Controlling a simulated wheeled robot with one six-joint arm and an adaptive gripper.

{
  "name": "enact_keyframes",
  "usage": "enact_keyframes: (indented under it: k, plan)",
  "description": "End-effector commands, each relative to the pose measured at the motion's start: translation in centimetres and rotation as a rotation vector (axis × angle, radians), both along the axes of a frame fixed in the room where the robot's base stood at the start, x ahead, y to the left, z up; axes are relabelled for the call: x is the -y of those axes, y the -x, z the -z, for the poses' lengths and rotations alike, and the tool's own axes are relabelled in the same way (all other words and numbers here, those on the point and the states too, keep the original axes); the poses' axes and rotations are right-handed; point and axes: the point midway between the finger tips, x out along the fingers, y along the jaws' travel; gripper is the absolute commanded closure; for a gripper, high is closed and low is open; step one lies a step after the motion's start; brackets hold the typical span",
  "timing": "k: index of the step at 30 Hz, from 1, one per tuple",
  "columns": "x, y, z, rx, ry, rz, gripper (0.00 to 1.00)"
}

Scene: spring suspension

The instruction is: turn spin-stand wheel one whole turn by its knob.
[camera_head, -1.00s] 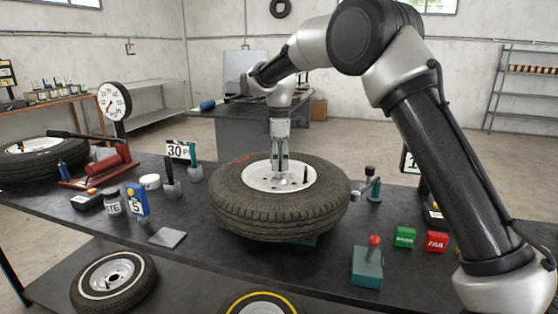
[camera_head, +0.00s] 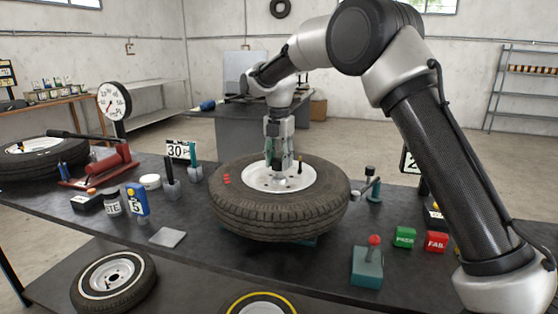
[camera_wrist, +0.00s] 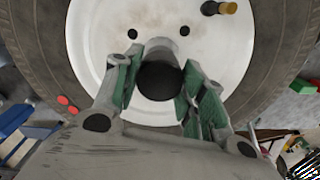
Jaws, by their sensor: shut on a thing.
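The spin-stand wheel (camera_head: 225,205) lies flat on the dark bench, a black tyre around a white rim (camera_head: 250,178). It also fills much of the wrist view (camera_wrist: 100,45). My gripper (camera_head: 278,170) reaches down over the rim. In the wrist view, my gripper (camera_wrist: 160,85) has its green-padded fingers on both sides of the dark round knob (camera_wrist: 160,80) and is shut on it. Red dots (camera_head: 227,180) show on the tyre's left side. A dark valve stem (camera_head: 300,167) stands on the rim right of my gripper.
A crank-like post (camera_head: 374,188) stands close right of the tyre. A red-knobbed lever box (camera_head: 367,262) and green and red blocks (camera_head: 405,238) are at front right. A blue box (camera_head: 137,200), jars and a gauge (camera_head: 114,101) stand left. A grey plate (camera_head: 167,238) lies front left.

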Motion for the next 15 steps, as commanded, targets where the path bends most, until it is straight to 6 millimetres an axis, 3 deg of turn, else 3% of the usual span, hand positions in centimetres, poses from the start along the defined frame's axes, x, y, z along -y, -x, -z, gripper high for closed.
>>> enact_keyframes:
  k: [15]
  plan:
    - [0.0, -0.07, -0.09, 0.003, -0.001, -0.485, 1.0]
